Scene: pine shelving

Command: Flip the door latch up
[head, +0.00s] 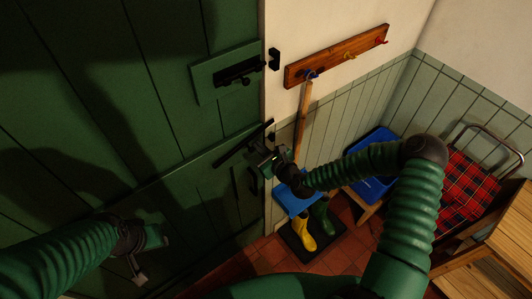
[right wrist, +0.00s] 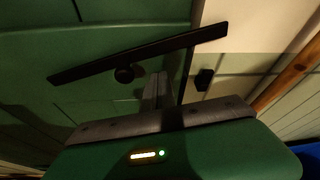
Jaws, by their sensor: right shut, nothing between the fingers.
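The door latch is a long black bar (right wrist: 150,50) on the green door, with a round pivot knob below it. It lies tilted, its right end higher and reaching past the door edge. In the right wrist view that end is above and apart from a small dark catch (right wrist: 204,79) on the frame. The latch bar also shows in the head view (head: 238,145). My right gripper (head: 263,155) is shut and empty; its fingertips (right wrist: 158,76) are just below the bar. I cannot tell if they touch it. My left gripper (head: 147,258) is low before the door; its jaw state is unclear.
A black bolt (head: 238,73) sits on a green board higher on the door (head: 100,60). A wooden peg rail (head: 335,55) is on the wall at right.

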